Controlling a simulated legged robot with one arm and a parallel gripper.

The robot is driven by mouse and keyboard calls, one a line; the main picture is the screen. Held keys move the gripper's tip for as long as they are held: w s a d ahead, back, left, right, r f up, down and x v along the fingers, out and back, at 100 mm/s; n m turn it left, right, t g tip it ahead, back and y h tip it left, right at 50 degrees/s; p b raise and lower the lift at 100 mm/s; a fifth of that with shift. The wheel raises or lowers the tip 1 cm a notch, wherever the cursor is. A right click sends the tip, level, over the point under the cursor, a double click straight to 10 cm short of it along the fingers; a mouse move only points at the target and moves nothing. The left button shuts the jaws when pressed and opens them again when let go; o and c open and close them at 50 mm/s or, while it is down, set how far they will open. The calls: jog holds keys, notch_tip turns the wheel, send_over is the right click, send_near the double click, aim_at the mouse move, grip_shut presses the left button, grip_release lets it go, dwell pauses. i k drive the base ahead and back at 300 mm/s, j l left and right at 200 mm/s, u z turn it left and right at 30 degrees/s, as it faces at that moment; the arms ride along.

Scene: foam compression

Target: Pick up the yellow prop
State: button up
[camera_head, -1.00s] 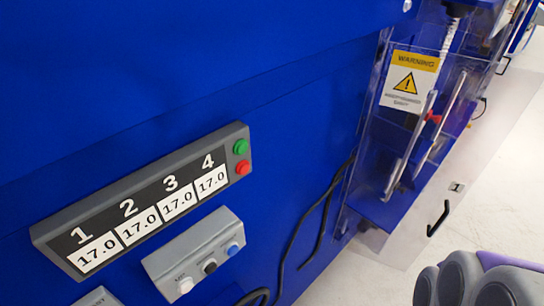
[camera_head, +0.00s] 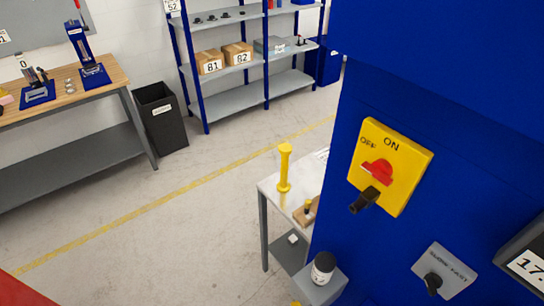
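The yellow prop (camera_head: 285,168) looks like a tall yellow cylinder with a wider top and base. It stands upright near the left corner of a small light-topped table (camera_head: 270,188), just left of the blue machine. My gripper is not in view, and nothing touches the prop.
The blue machine (camera_head: 455,110) with a yellow ON/OFF switch box (camera_head: 405,185) fills the right side and hides part of the small table. A workbench (camera_head: 115,75), black bin (camera_head: 160,117) and shelf rack (camera_head: 205,103) stand farther back. The floor (camera_head: 150,225) left of the table is clear.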

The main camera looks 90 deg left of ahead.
aim_at(284, 148)
jog(key=u, duration=2.95)
jog(key=i+j+z, duration=0.1)
jog(key=j, duration=0.25)
jog(key=i+j+z, duration=0.1)
jog(key=i+j, duration=0.15)
jog(key=i+j+z, duration=0.1)
jog(key=j, duration=0.35)
jog(key=i+j+z, duration=0.1)
jog(key=i+j, duration=0.15)
jog(key=i+j+z, duration=0.1)
jog(key=j, duration=0.4)
jog(key=i+j+z, duration=0.1)
jog(key=j, duration=0.3)
